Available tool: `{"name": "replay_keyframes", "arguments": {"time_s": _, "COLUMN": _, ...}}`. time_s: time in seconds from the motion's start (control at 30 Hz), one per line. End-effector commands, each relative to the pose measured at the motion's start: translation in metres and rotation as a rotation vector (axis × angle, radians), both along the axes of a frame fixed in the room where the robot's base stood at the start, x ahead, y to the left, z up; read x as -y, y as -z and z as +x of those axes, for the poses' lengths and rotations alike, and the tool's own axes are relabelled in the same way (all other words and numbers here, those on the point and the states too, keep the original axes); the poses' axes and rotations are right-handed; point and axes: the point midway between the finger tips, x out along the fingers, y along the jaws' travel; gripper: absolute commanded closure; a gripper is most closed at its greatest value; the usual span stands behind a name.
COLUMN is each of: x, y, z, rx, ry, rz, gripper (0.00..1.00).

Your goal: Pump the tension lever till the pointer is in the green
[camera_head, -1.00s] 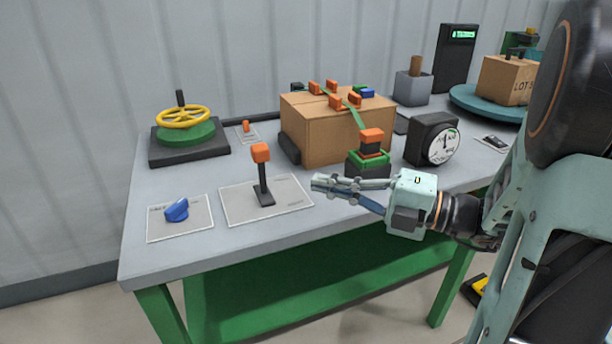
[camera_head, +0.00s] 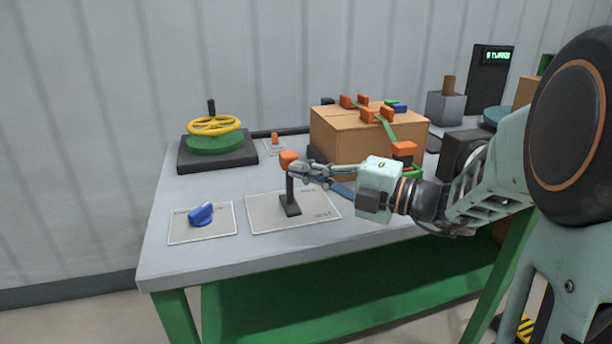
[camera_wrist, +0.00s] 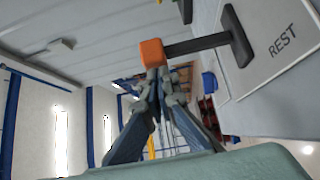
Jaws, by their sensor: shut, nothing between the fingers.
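A black lever (camera_head: 290,192) with an orange knob (camera_head: 289,159) stands roughly upright on a pale labelled plate (camera_head: 320,211) near the table's front. In the wrist view the orange knob (camera_wrist: 152,53) is just beyond my fingertips, and the plate (camera_wrist: 285,40) reads "REST". My gripper (camera_head: 300,170) is shut and empty, its fingertips right at the knob; I cannot tell whether they touch. The gauge's black housing (camera_head: 460,152) is partly behind my arm, and its dial and pointer are hidden. An orange-topped strap tensioner (camera_head: 404,150) sits by the box, partly hidden.
A cardboard box (camera_head: 345,136) with orange clips and a green strap stands behind my gripper. A yellow handwheel (camera_head: 215,126) is at the back left and a blue knob (camera_head: 200,213) at the front left. The table's front left (camera_head: 170,264) is clear.

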Motion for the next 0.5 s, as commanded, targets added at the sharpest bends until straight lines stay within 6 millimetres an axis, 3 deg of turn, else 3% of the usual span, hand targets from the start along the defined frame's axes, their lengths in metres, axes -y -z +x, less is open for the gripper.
{"name": "replay_keyframes", "arguments": {"time_s": 0.5, "x": -0.0008, "y": -0.0069, "z": 0.0032, "rx": -0.034, "ry": 0.001, "rz": -0.008, "gripper": 1.00}}
